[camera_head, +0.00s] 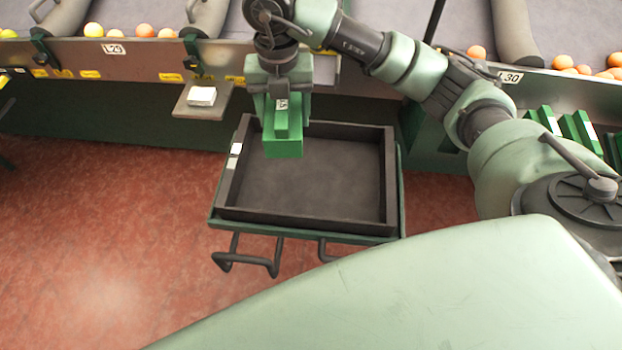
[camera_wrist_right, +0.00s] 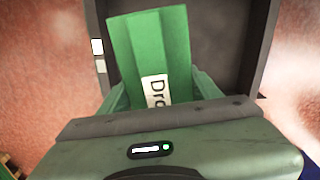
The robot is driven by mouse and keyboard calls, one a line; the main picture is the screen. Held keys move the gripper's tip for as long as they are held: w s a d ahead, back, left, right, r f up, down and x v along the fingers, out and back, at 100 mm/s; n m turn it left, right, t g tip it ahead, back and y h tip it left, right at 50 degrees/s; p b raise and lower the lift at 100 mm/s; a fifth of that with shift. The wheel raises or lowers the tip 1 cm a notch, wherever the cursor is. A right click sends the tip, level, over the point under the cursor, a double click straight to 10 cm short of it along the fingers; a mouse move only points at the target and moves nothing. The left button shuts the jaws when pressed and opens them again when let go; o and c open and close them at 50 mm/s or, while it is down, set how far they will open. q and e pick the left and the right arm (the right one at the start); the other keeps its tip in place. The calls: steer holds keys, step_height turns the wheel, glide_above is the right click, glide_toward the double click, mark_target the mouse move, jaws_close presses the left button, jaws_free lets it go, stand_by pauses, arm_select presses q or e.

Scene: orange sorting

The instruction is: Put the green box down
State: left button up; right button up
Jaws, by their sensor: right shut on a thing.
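A green box (camera_head: 283,146) with a white label hangs from my right gripper (camera_head: 281,110), over the back left part of a dark open tray (camera_head: 388,185). In the right wrist view the green box (camera_wrist_right: 150,50) is between the fingers, its label partly legible as "Dro", with the dark tray (camera_wrist_right: 225,25) beyond it. The gripper is shut on the box. Whether the box touches the tray floor is hard to tell. My left gripper is not in view.
The tray sits on a green cart with dark handles (camera_head: 247,262) at its front. A small shelf with a white stack (camera_head: 202,96) is left of it. Several green boxes (camera_head: 573,129) stand at the right. Sorting chutes with oranges (camera_head: 144,30) run along the back.

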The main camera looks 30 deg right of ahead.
mark_target(290, 176)
steer(key=shift+w+r+m, duration=0.15)
steer(key=shift+r+m, duration=0.05)
steer(key=shift+m, duration=0.6)
step_height(290, 176, down, 20)
steer(key=shift+r, duration=0.1)
steer(key=shift+f, duration=0.2)
steer(key=o, duration=1.7)
steer(key=shift+r, duration=0.15)
step_height(290, 176, up, 12)
